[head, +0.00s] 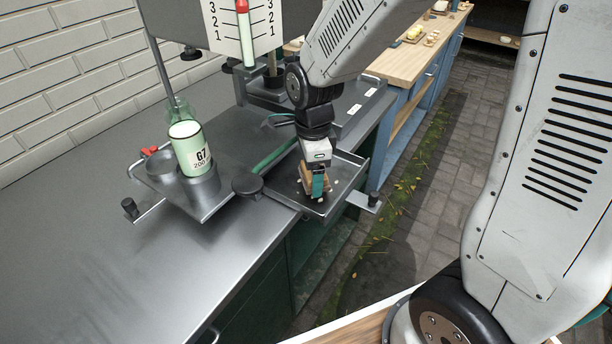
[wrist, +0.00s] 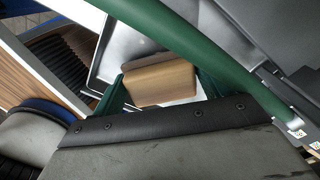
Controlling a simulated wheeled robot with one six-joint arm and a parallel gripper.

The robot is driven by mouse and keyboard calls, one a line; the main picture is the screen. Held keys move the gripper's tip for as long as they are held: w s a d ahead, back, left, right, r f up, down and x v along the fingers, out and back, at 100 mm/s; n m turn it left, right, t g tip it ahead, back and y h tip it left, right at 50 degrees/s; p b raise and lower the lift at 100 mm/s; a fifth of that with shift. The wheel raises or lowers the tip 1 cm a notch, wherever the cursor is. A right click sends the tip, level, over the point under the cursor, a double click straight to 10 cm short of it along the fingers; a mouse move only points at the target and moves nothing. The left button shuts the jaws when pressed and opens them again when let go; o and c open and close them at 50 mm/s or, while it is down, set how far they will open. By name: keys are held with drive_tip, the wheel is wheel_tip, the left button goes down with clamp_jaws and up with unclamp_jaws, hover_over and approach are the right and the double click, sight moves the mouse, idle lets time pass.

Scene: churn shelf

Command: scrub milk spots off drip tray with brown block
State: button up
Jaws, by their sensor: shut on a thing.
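The drip tray (head: 342,171) is a shallow grey metal tray at the counter's right edge in the head view. A few small pale spots (head: 337,182) show on its floor beside my gripper. My gripper (head: 316,194) points down over the tray and is shut on the brown block (head: 308,187). In the wrist view the brown block (wrist: 158,84) sits between the green fingers of my gripper (wrist: 155,92), with the tray (wrist: 112,50) behind it. The block is low over the tray floor; I cannot tell whether it touches. The floor under it is hidden.
A green tube (wrist: 185,40) crosses close to my gripper; it also shows in the head view (head: 274,156). A pale green cylinder (head: 190,146) labelled G7 stands on a metal platform at left. A black knob (head: 247,184) is left of the tray. The front counter (head: 190,265) is clear.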

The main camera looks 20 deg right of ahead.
sight(306, 186)
drive_tip(key=shift+w+d, duration=0.65)
drive_tip(key=shift+d, duration=0.25)
drive_tip(key=shift+w+d, duration=0.65)
drive_tip(key=shift+d, duration=0.25)
drive_tip(key=shift+s+d, duration=0.1)
drive_tip(key=shift+s, duration=0.1)
drive_tip(key=shift+s+a+f, duration=0.1)
drive_tip(key=shift+s+a, duration=0.55)
drive_tip(key=shift+a, duration=0.3)
drive_tip(key=shift+s+a+f, duration=0.1)
drive_tip(key=shift+s+a, duration=0.55)
drive_tip(key=shift+a, duration=0.25)
drive_tip(key=shift+s+a+f, duration=0.1)
drive_tip(key=shift+s+a, duration=0.55)
drive_tip(key=shift+a, duration=0.3)
drive_tip(key=shift+s+a+f, duration=0.1)
drive_tip(key=shift+s+a, duration=0.15)
drive_tip(key=shift+s, duration=0.05)
drive_tip(key=shift+w+d+r, duration=0.1)
drive_tip(key=shift+w+d, duration=0.65)
drive_tip(key=shift+d, duration=0.25)
drive_tip(key=shift+w+d+r, duration=0.1)
drive_tip(key=shift+w+d, duration=0.7)
drive_tip(key=shift+d, duration=0.25)
drive_tip(key=shift+w+d+r, duration=0.1)
drive_tip(key=shift+w+d, duration=0.65)
drive_tip(key=shift+d, duration=0.25)
drive_tip(key=shift+r, duration=2.95)
